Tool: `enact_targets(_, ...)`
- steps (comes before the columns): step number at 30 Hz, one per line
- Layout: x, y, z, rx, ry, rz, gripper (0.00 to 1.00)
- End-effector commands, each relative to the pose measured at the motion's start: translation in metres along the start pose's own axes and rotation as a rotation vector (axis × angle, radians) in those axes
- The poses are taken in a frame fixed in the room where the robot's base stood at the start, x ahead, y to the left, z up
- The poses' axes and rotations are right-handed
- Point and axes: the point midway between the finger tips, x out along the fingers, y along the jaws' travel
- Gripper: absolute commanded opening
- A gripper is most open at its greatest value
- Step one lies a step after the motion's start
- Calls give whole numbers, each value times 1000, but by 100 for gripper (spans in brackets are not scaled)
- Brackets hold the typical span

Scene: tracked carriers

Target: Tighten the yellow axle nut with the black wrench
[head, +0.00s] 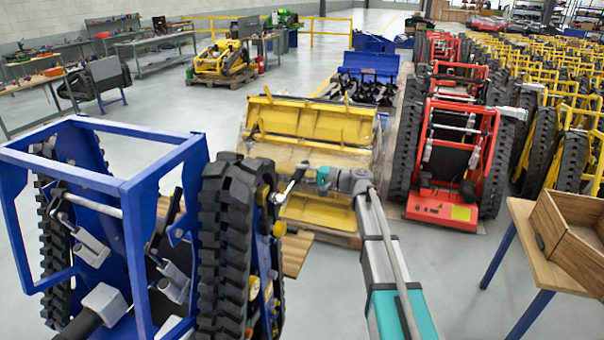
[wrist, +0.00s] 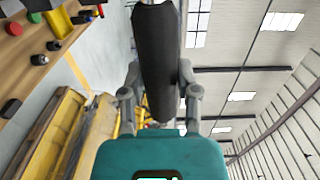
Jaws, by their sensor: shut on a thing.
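My gripper (head: 303,174) is beside the outer side of the blue-framed tracked carrier (head: 140,185). In the wrist view, my gripper (wrist: 160,85) has its grey fingers on either side of a long black bar, the black wrench (wrist: 157,45), and is shut on it. In the head view a small part of the wrench (head: 290,187) shows between the gripper and the carrier's right track (head: 225,235). Its end lies close to a yellow nut (head: 278,199). I cannot tell whether they touch. Other yellow round parts (head: 279,229) sit lower on that side.
A yellow machine (head: 315,120) on a pallet stands behind my gripper. A red tracked carrier (head: 455,150) stands to the right. A wooden-topped table (head: 530,235) with a wooden crate (head: 575,240) is at the right edge. Open floor (head: 450,285) lies between.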

Motion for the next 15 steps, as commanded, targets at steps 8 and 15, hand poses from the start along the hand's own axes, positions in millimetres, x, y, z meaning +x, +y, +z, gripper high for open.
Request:
enact_targets(8,0,8,0,39,0,-2,0)
enact_targets(15,0,15,1,91,-1,-3,0)
